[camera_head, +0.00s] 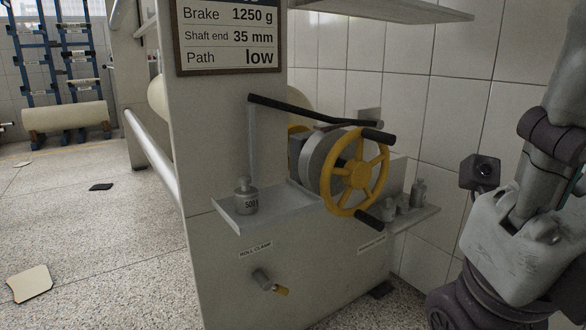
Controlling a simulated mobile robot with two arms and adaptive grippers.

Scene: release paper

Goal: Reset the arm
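A machine stand carries a yellow handwheel (377,192) with dark grips at its top and bottom, in front of a grey drum (319,163). A long black bar (305,110) runs above the drum, sloping down to the right from a thin upright grey rod (252,140). I cannot tell whether this bar is the arm in question. A grey weight marked 500 (245,197) stands on the left shelf (272,208). Part of my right arm shows at the right edge, apart from the machine; neither gripper's fingers can be seen.
Smaller weights (418,192) stand on a right shelf. A sign (230,36) reads Brake 1250 g, Shaft end 35 mm, Path low. A roll clamp knob (265,280) sits low on the panel. A cream sheet (30,284) lies on the open floor at left; a tiled wall is behind.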

